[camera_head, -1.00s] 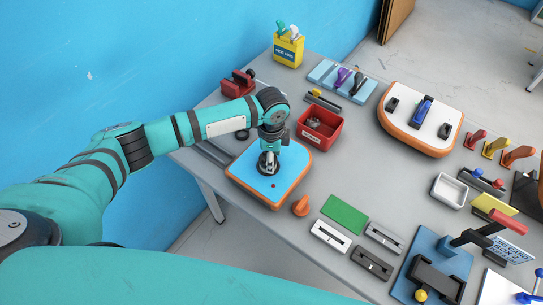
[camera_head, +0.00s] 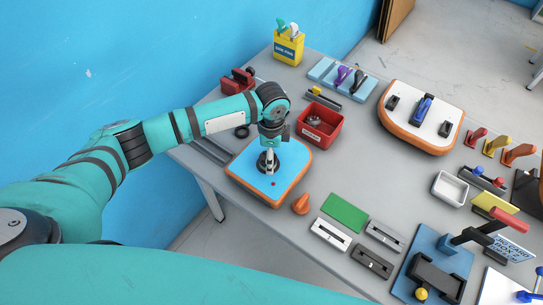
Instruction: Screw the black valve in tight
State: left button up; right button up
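A blue board with an orange rim (camera_head: 285,185) lies on the grey table. The round black valve (camera_head: 264,168) sits on the board, left of its middle, under my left gripper. My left gripper (camera_head: 270,158) points straight down over the valve, with its fingertips at or just above it. The fingers are small and partly hidden by the wrist, so I cannot tell whether they are open, shut or touching the valve. How deep the valve sits is also not visible. My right gripper is not in view. A small red dot lies on the board below the valve.
A red bin (camera_head: 322,126) stands close to the board's upper right. An orange cone-like piece (camera_head: 301,204) lies near its lower right corner. A white board with an orange rim (camera_head: 410,118) lies farther right. A green plate (camera_head: 344,214) and several holders are in front.

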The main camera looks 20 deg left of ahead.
pick_arm(q)
notch_tip(320, 180, up, 11)
jog(key=shift+f, duration=0.2)
dwell(0.5)
